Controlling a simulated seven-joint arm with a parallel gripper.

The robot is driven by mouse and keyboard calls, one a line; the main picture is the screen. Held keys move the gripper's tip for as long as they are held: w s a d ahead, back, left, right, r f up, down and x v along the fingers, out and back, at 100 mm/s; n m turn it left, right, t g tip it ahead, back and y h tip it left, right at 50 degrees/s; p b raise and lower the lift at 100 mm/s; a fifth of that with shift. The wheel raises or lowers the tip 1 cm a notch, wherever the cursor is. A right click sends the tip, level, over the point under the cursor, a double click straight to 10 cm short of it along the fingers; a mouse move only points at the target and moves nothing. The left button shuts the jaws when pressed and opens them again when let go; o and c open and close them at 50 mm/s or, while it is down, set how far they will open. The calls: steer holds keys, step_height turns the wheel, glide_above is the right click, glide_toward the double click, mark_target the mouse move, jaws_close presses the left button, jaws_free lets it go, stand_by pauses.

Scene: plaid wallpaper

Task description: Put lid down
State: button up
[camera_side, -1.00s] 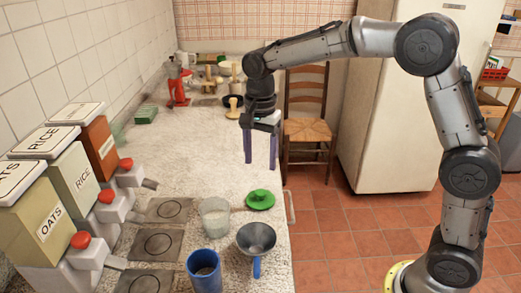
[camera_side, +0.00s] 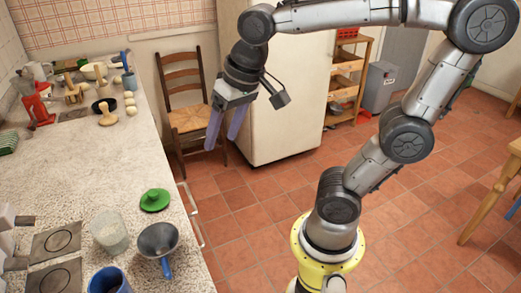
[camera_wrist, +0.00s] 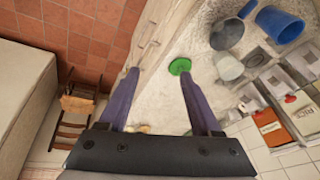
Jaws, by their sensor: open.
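A green lid (camera_side: 155,200) with a knob on top lies on the pale speckled counter (camera_side: 60,175), near its right edge. It also shows in the wrist view (camera_wrist: 180,66), beyond my fingers. A clear glass container (camera_side: 109,232) stands beside it at the front left, with its top uncovered. My gripper (camera_side: 223,145) is open and empty, with two purple fingers pointing down. It is above and behind the lid, apart from it, and looks to be out past the counter's right edge.
Bowls, eggs and a red machine (camera_side: 33,98) sit at the counter's far end. A wooden chair (camera_side: 186,100) stands beyond the counter.

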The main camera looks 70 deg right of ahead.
steer(key=s+f+n+t, duration=0.1)
steer(key=s+f+n, duration=0.2)
steer(key=s, duration=0.4)
steer(key=shift+s+d+f+n+t, duration=0.25)
steer(key=shift+d+n, duration=0.2)
steer(key=shift+n, duration=0.25)
